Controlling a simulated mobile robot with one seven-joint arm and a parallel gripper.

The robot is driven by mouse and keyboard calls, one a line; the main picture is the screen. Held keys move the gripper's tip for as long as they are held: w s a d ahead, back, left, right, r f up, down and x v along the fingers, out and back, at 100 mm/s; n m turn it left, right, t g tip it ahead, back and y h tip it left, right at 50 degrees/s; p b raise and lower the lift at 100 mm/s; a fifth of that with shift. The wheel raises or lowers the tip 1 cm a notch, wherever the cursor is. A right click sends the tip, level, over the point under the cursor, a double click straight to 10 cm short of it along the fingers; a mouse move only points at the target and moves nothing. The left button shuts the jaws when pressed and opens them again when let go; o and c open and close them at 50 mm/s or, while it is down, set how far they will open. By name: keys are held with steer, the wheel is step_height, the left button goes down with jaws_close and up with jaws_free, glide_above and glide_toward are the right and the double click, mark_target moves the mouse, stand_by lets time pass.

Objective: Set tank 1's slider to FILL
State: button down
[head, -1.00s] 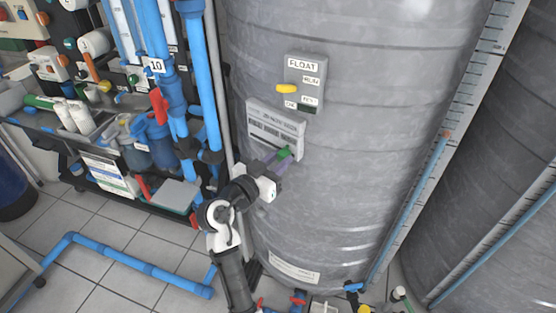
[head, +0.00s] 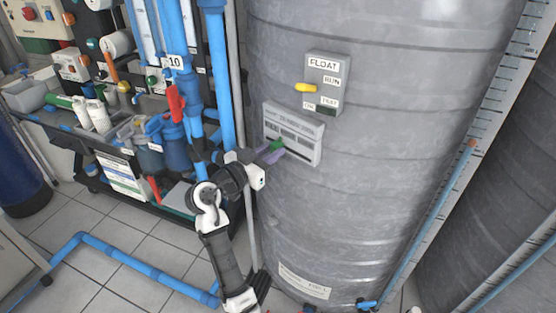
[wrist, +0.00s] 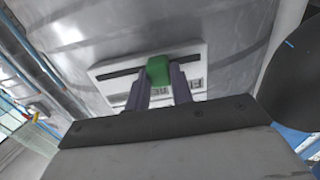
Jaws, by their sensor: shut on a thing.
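Tank 1's slider panel is a pale plate (head: 309,140) with a dark slot on the curved grey tank (head: 390,150). Its green slider knob (head: 277,144) is near the left end of the slot in the head view, with bare slot to its right. My gripper (head: 268,153) reaches the panel from the lower left and is shut on the knob. In the wrist view, the purple-grey fingers of my gripper (wrist: 158,85) stand either side of the green knob (wrist: 158,67). The panel's labels are partly hidden or too small to read.
Blue vertical pipes (head: 219,75) with a red valve handle (head: 175,103) stand close to the left. A level scale (head: 490,95) runs down the tank's right side.

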steer(key=c, duration=1.2)
jaws_free()
steer(key=b+v, duration=0.3)
steer(key=v, duration=1)
steer(key=shift+s+a, duration=0.2)
steer(key=shift+s, duration=0.15)
